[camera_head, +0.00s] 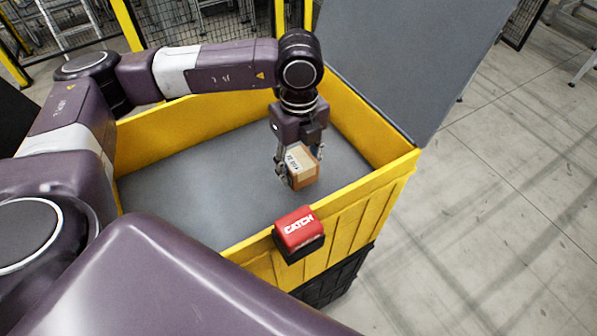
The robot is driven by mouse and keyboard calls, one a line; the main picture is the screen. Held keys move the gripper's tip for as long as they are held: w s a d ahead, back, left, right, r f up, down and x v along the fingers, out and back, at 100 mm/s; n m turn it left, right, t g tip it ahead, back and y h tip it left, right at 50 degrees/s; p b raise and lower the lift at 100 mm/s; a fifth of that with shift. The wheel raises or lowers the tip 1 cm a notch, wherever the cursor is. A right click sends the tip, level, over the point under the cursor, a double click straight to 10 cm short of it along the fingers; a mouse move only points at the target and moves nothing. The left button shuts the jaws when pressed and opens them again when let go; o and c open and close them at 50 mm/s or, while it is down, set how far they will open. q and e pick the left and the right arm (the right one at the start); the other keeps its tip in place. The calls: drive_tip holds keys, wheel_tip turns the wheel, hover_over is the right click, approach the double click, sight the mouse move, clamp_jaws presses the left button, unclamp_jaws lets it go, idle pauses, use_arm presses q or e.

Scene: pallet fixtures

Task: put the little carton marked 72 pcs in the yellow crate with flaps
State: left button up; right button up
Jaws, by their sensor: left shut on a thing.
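The little brown carton (302,170) has a pale label with print too small to read surely. My left gripper (298,168) points down and is shut on the carton, with a finger on each side of it. It holds the carton over the inside of the yellow crate (368,215), near the crate's front right part. The carton appears to be above the grey crate floor (200,185). A grey flap (400,60) stands open at the crate's back right side. My right gripper is not in view.
A red and black box marked CATCH (299,232) is at the crate's front wall, by the rim. The visible crate floor looks empty. Yellow posts and mesh fencing (200,22) stand behind. Open concrete floor (500,200) lies to the right.

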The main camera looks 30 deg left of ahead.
use_arm(q)
wheel_tip(320, 180, down, 4)
drive_tip(key=shift+r+p, duration=0.25)
drive_tip(key=shift+p, duration=0.05)
drive_tip(key=shift+f, duration=0.1)
drive_tip(key=shift+f+b, duration=0.2)
drive_tip(key=shift+b, duration=0.1)
drive_tip(key=o, duration=1.2)
drive_tip(key=shift+o, duration=0.2)
drive_tip(key=shift+r, duration=0.2)
